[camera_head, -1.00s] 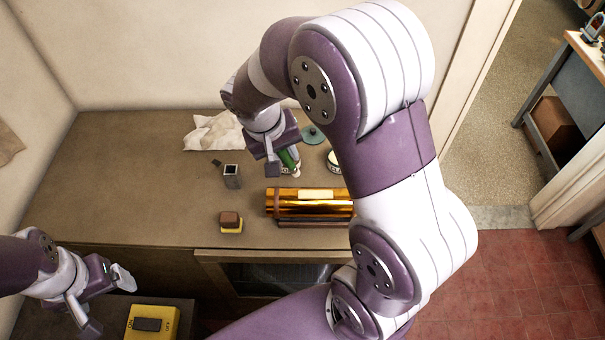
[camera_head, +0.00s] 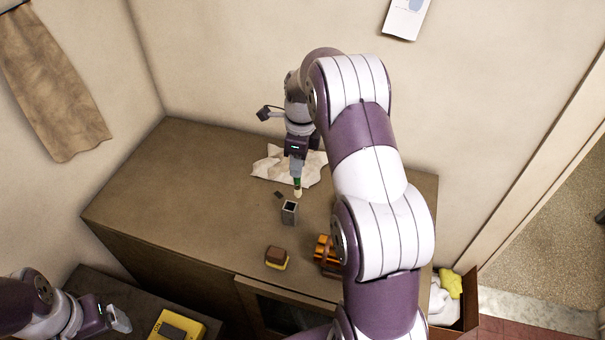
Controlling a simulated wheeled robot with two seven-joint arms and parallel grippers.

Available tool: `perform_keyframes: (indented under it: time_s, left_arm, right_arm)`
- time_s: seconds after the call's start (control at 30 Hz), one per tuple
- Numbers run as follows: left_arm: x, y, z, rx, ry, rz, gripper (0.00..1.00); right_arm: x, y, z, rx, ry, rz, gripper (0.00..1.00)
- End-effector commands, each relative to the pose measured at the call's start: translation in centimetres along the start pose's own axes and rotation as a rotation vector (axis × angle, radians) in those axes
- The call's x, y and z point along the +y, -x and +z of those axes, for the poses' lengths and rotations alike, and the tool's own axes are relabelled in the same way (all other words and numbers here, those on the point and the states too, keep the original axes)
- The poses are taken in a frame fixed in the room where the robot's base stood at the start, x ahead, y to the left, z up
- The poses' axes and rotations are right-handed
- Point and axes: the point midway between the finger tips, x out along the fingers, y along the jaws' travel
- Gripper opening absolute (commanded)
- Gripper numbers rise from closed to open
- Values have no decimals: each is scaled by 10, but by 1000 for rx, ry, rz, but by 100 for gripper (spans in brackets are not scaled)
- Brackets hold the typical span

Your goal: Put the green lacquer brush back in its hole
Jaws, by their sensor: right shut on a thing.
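The green lacquer brush (camera_head: 297,183) hangs roughly upright in my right gripper (camera_head: 297,174), its pale tip pointing down. My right gripper is shut on its upper part. A small grey square block (camera_head: 289,213) with a dark hole in its top stands on the bench (camera_head: 190,200), just below the brush in the picture. The brush tip appears above and behind the block, outside the hole. My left gripper (camera_head: 112,324) is at the lower left, partly cut off by the frame edge; its jaws showed apart a second ago and look empty.
A crumpled white cloth (camera_head: 268,165) lies behind the brush. A small dark piece (camera_head: 278,194) lies by the block. A brown-and-yellow block (camera_head: 277,257) and orange brass tubes (camera_head: 323,252) are nearer the front. My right arm hides the bench's right side. The bench's left is clear.

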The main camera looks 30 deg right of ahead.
Motion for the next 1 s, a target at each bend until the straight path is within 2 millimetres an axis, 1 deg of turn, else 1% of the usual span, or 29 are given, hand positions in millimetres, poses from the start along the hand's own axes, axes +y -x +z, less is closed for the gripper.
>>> perform_keyframes:
  time_s: [0.03,0.1,0.2,0.3,0.6,0.77,0.8,1.0]
  left_arm:
    - [0,0,0,0,0,0,84]
    - [0,0,0,0,0,0,84]
    - [0,0,0,0,0,0,84]
    - [0,0,0,0,0,0,84]
    - [0,0,0,0,0,0,84]
    - [0,5,-1,0,0,0,84]
    - [0,0,0,0,0,0,84]
    - [0,-13,2,0,0,0,84]
  right_arm:
    - [-2,3,5,-13,-100,-14,0]
    - [-4,6,10,-29,-245,-34,0]
    - [-4,7,12,-47,-392,-61,0]
    - [-3,7,12,-59,-470,-85,0]
    - [-4,6,12,-64,-485,-99,0]
    - [-3,8,12,-64,-482,-99,0]
    - [-4,3,12,-64,-482,-99,0]
    - [-5,-18,11,-64,-481,-99,0]
